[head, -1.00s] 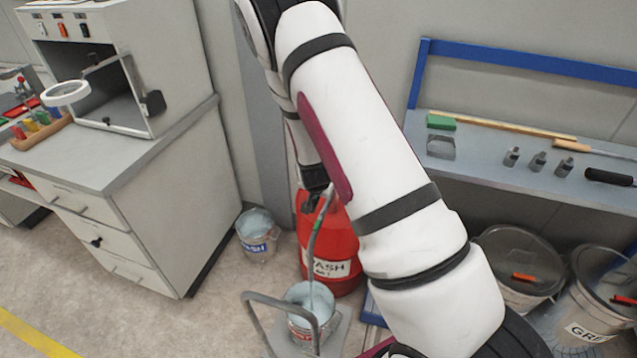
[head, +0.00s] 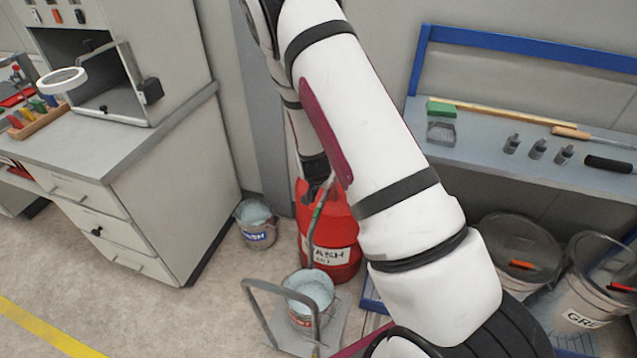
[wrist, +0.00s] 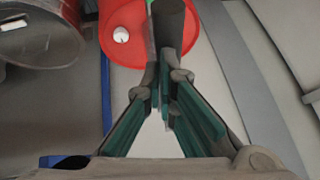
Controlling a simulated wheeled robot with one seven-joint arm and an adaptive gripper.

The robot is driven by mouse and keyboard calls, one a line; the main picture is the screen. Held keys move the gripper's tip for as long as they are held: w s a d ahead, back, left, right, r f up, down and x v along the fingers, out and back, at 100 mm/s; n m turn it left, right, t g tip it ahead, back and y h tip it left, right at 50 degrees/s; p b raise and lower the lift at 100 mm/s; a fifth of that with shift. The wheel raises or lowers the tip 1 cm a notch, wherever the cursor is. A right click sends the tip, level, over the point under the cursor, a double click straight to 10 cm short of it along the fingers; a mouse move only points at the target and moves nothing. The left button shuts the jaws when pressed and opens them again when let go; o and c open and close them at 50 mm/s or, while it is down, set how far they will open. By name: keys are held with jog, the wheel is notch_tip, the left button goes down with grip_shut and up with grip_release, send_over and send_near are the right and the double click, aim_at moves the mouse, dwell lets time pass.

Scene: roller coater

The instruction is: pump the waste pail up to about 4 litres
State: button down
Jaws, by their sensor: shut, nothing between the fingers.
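A red drum (head: 330,255) with a partly hidden label ending in "ASH" stands on the floor behind my arm. A thin spout (head: 316,222) curves down from its top over an open pail (head: 303,322). This pail holds pale blue-grey liquid and stands on a grey platform with a bent tube handle; its label is unreadable and the litre level cannot be told. My gripper (wrist: 167,100) is shut and empty above the red drum (wrist: 120,14), close to a dark upright part (wrist: 169,28). Whether it touches that part is unclear. My arm hides part of the drum top.
A second pail (head: 256,238) with a label ending in "ASH" stands left of the drum by the cabinet (head: 150,215). The floor at front left is clear.

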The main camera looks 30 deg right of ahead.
jog(key=s+v, duration=0.1)
jog(key=v, duration=1.1)
jog(key=shift+s+a+p, duration=0.25)
jog(key=shift+a+p, duration=0.1)
jog(key=shift+a, duration=0.05)
jog(key=shift+w+f, duration=0.1)
